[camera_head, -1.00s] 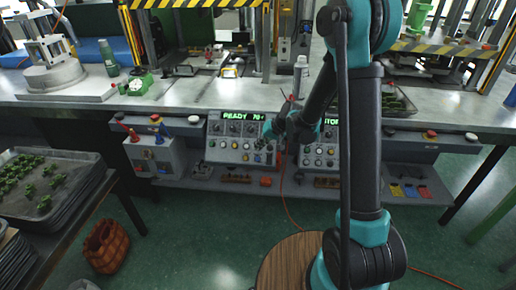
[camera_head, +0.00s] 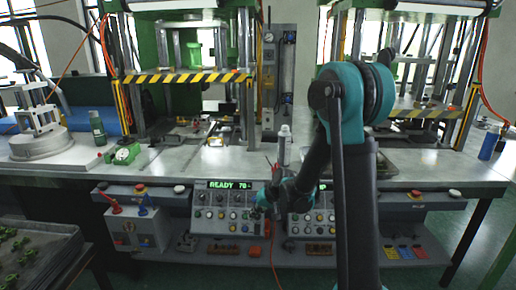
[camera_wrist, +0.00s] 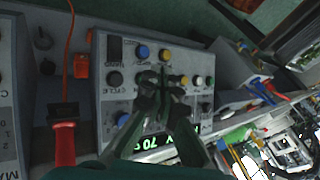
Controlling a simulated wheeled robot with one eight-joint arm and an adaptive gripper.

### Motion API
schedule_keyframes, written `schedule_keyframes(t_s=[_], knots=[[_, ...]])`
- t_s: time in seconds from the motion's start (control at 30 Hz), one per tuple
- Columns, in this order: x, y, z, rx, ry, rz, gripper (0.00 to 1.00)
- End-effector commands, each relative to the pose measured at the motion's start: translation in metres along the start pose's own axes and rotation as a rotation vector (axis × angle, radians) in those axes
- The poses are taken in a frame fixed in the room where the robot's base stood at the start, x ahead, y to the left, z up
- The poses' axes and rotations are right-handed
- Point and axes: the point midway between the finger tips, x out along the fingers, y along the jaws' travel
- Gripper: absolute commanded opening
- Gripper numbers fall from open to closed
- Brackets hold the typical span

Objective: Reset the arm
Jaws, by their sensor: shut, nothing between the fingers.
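My arm (camera_head: 350,200) is black and teal and stands right of centre in the head view. It bends down and to the left toward the control panels. My gripper (camera_head: 264,202) is in front of the left control panel (camera_head: 222,222), whose green display reads READY 70. In the wrist view my gripper (camera_wrist: 163,78) is shut and empty, its dark fingertips close together over the panel face (camera_wrist: 113,95). I cannot tell whether the tips touch the panel.
The workbench (camera_head: 185,160) carries a green bottle (camera_head: 97,127) and a white spray can (camera_head: 284,145). Two presses with striped bars (camera_head: 185,77) stand behind. A tray (camera_head: 40,250) of green parts is at lower left. A red handle (camera_wrist: 65,143) is beside the panel.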

Motion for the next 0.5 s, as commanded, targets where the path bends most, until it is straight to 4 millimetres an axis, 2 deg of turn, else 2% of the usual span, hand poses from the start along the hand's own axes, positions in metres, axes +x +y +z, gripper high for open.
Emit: schedule_keyframes(t_s=[0.03, 0.2, 0.37, 0.5], knots=[[-0.017, 0.008, 0.009, 0.005, 0.005, 0.026, 0.00], [-0.066, 0.034, 0.043, 0.012, 0.019, 0.120, 0.00], [-0.106, 0.058, 0.081, 0.021, 0.029, 0.207, 0.00], [-0.135, 0.079, 0.119, 0.030, 0.035, 0.285, 0.00]])
